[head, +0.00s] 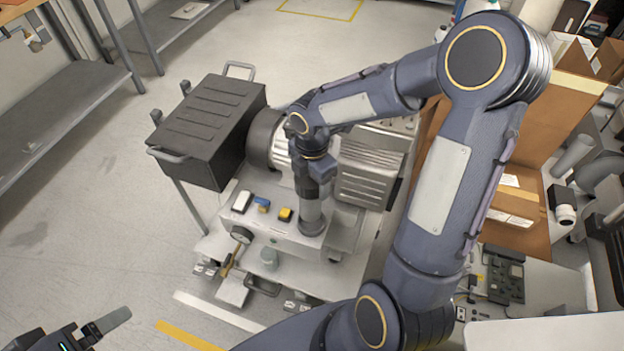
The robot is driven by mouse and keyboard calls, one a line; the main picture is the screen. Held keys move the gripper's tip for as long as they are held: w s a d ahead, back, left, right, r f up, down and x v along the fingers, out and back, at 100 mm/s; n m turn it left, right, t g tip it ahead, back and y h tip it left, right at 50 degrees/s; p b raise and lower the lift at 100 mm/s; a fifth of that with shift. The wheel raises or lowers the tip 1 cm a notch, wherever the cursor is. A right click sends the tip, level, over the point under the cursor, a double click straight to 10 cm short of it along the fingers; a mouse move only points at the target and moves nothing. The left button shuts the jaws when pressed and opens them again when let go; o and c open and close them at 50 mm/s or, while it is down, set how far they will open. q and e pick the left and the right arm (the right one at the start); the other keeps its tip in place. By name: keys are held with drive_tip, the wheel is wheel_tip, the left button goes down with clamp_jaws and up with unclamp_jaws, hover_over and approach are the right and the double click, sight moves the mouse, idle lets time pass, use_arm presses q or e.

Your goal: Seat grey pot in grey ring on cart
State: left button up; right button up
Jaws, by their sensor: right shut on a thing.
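The grey pot (313,217) is a short upright cylinder under my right gripper (314,197), at the front right of the white box on the cart. My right gripper points down and is shut on the pot's upper part. The pot's lower end appears at or close to the box top; I cannot tell whether it touches. I cannot make out the grey ring; the pot and gripper may hide it. The cart (218,250) stands mid-view. My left gripper (105,325) is at the bottom left, away from the cart, only partly in view.
A black case (212,125) and a finned motor (368,170) stand behind the box. Small white, blue and yellow parts (285,214) lie left of the pot. A gauge (241,235) is at the box's front. Cardboard boxes (520,200) stand right; left floor is clear.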

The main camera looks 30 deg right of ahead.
drive_tip(key=shift+f+b, duration=1.95)
drive_tip(key=shift+f, duration=0.45)
drive_tip(key=shift+d+p, duration=0.15)
drive_tip(key=shift+p, duration=0.25)
drive_tip(key=shift+f+b, duration=0.45)
drive_tip(key=shift+f, duration=0.1)
drive_tip(key=o, duration=1.2)
drive_tip(key=shift+o, duration=0.2)
wheel_tip(320, 180, up, 11)
drive_tip(key=p, duration=1)
